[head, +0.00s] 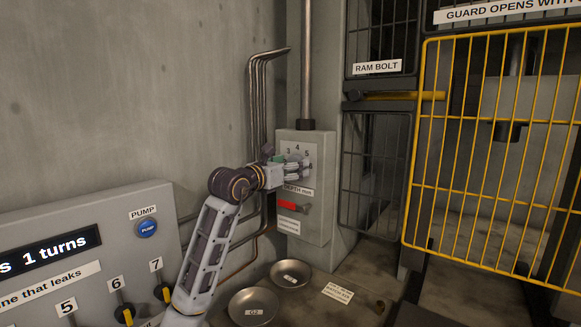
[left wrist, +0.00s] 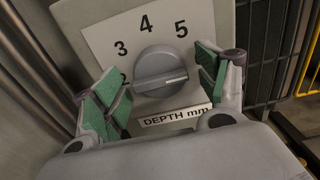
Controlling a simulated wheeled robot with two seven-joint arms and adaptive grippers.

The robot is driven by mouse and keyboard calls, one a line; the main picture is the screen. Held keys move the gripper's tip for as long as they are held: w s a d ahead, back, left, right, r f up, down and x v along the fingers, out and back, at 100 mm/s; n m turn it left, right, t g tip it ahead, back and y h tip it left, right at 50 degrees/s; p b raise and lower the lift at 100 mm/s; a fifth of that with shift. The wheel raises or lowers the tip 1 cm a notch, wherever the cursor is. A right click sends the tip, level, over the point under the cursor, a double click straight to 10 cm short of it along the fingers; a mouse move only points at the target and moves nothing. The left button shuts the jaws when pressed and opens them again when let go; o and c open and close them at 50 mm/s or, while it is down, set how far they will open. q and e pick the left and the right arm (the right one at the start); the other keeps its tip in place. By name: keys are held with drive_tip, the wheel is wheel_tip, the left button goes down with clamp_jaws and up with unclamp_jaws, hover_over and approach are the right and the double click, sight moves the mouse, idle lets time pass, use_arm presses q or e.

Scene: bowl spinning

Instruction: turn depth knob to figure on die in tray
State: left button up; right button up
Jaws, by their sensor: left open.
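The depth knob (left wrist: 158,64) is a round grey dial with a raised ridge on a white plate marked 3, 4 and 5, above a "DEPTH mm" label. The white mark on its ridge points right, below the 5. My left gripper (left wrist: 162,84) is open, with one green-padded finger on each side of the knob; I cannot tell whether they touch it. In the head view the left gripper (head: 287,166) is at the dial plate (head: 308,151) and covers most of the knob. Two round metal trays (head: 253,309) (head: 291,274) hold small labels; I cannot make out a die.
Pipes (head: 258,90) run up the wall behind the arm. A yellow mesh guard (head: 490,150) stands at the right. A panel with a blue pump button (head: 147,228) and numbered switches is at the left.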

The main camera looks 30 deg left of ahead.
use_arm(q)
drive_tip(key=shift+c, duration=0.3)
drive_tip(key=c, duration=1)
